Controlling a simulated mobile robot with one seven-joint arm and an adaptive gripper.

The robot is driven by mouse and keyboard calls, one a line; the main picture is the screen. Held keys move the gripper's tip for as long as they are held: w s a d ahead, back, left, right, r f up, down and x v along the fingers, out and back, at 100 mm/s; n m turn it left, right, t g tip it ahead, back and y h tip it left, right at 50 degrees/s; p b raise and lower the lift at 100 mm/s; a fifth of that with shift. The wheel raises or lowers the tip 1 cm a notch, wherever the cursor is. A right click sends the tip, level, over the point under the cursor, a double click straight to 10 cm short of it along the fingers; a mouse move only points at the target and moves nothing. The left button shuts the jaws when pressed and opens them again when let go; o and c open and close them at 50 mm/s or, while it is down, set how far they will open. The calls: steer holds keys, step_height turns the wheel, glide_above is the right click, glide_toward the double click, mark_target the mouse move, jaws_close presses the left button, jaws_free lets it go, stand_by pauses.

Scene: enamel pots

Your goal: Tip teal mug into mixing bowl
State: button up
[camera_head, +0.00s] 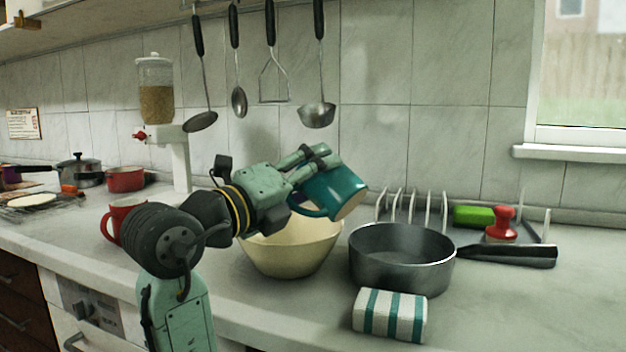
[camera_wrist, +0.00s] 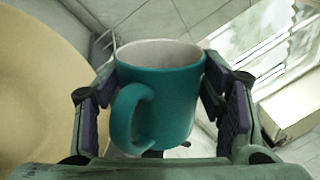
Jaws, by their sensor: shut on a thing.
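The teal mug (camera_head: 337,191) is held in my gripper (camera_head: 312,172) above the right part of the cream mixing bowl (camera_head: 292,252). The mixing bowl (camera_wrist: 35,90) fills the left of the wrist view. My arm hides part of the bowl's rim and its inside in the head view.
A dark metal pan (camera_head: 400,262) stands right of the bowl, its handle pointing right. A striped cloth block (camera_head: 390,315) lies in front of it. A wire rack (camera_head: 412,210) stands behind the pan. A red mug (camera_head: 122,220) is at left. Utensils hang above, including a ladle (camera_head: 317,115).

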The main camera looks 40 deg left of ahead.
steer(key=shift+a+f+n+y+b, duration=0.15)
steer(key=shift+f+n+b, duration=0.15)
steer(key=shift+f+n, duration=0.45)
steer(key=shift+a+f+n+y+b, duration=0.15)
steer(key=shift+f+n+b, duration=0.15)
steer(key=shift+n, duration=0.85)
steer(key=shift+a+r+n+t+p, duration=0.2)
steer(key=shift+a+n+p, duration=0.15)
steer(key=shift+a+n, duration=0.2)
steer(key=shift+a+r+n+t+p, duration=0.1)
steer(key=shift+a+r+n+p, duration=0.05)
steer(key=shift+a+n+p, duration=0.3)
steer(key=shift+a+r+n+y+p, duration=0.15)
steer(key=shift+a+n+y+p, duration=0.45)
steer(key=shift+n, duration=1.05)
steer(key=shift+a+r+n+y+p, duration=0.3)
steer(key=shift+n+p, duration=0.55)
steer(key=shift+n, duration=0.85)
steer(key=shift+a+n+y+p, duration=0.3)
steer(key=shift+a+n+p, duration=0.35)
steer(key=shift+n, duration=1)
